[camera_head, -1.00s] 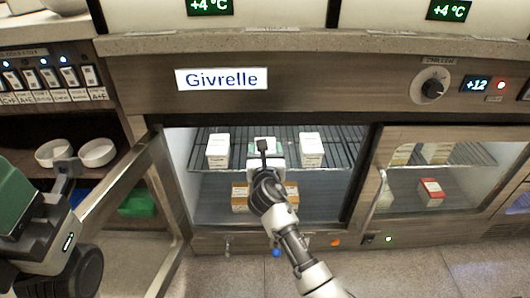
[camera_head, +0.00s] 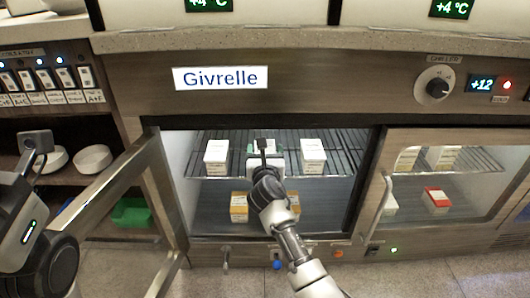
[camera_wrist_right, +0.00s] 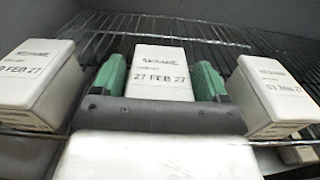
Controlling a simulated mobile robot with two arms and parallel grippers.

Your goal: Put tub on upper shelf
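A white tub with a "27 FEB 27" label (camera_wrist_right: 160,75) is between the green fingers of my right gripper (camera_wrist_right: 160,80). The fingers lie close along both sides, and I take them as shut on it. In the head view my right gripper (camera_head: 264,150) reaches through the open fridge door at upper-shelf height, and my wrist hides much of the tub. The upper shelf (camera_head: 340,150) is a wire rack. A white tub stands on it to the left (camera_head: 216,157) and another to the right (camera_head: 313,157) of the gripper. My left gripper's fingers are out of the picture.
The open glass door (camera_head: 110,190) stands at the left of the opening. Yellow-brown boxes (camera_head: 239,207) stand on the lower level. A closed door (camera_head: 450,180) covers the right compartment. White bowls (camera_head: 92,158) and a green container (camera_head: 131,212) sit on the left shelving.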

